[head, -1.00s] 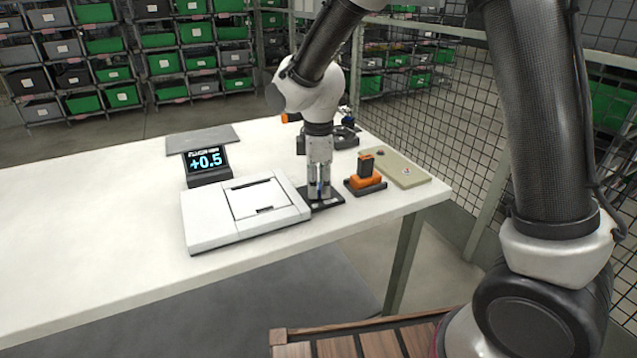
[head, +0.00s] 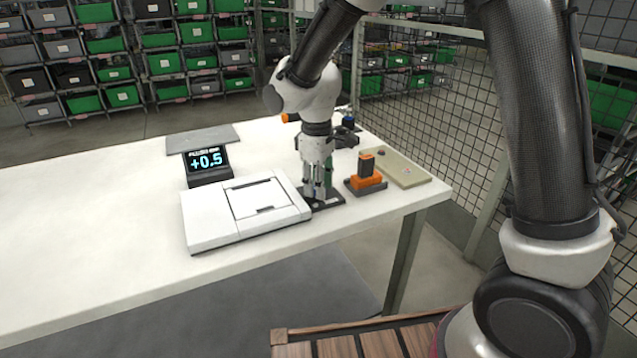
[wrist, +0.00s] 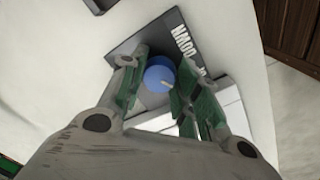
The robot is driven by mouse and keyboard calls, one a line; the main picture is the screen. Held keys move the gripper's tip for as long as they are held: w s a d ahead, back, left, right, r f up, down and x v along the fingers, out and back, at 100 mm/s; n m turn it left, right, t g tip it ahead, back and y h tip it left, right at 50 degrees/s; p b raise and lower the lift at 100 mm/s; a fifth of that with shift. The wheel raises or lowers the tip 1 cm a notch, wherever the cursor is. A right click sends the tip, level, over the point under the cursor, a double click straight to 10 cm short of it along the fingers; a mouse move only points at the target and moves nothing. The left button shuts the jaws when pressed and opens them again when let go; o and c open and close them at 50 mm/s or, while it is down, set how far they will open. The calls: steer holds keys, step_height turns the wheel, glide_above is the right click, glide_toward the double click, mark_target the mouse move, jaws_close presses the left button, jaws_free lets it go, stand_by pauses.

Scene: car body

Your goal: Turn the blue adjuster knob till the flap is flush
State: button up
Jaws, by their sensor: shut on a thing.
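The blue adjuster knob (wrist: 160,74) shows in the wrist view between the two fingers of my gripper (wrist: 158,88), with a pale pointer line on its top. It sits on a dark plate (wrist: 128,43) with white lettering, part of which reads "DOWN". My gripper is shut on the knob. In the head view my gripper (head: 316,190) is low over the dark plate and hides the knob. The white panel (head: 218,233) beside it holds the flap (head: 257,197), which has a dark gap along its near edge. The gauge display (head: 207,161) reads +0.5.
An orange and black device (head: 366,178) stands close to the right of my gripper, with a beige board (head: 402,169) beyond it. Dark parts lie behind my gripper. The left part of the white table (head: 90,240) is clear.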

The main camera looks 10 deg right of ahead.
steer(key=o, duration=1)
steer(key=shift+r, duration=0.15)
steer(key=r, duration=1.1)
steer(key=shift+s+a+r, duration=0.2)
steer(key=shift+s+r, duration=0.05)
steer(key=shift+r, duration=0.15)
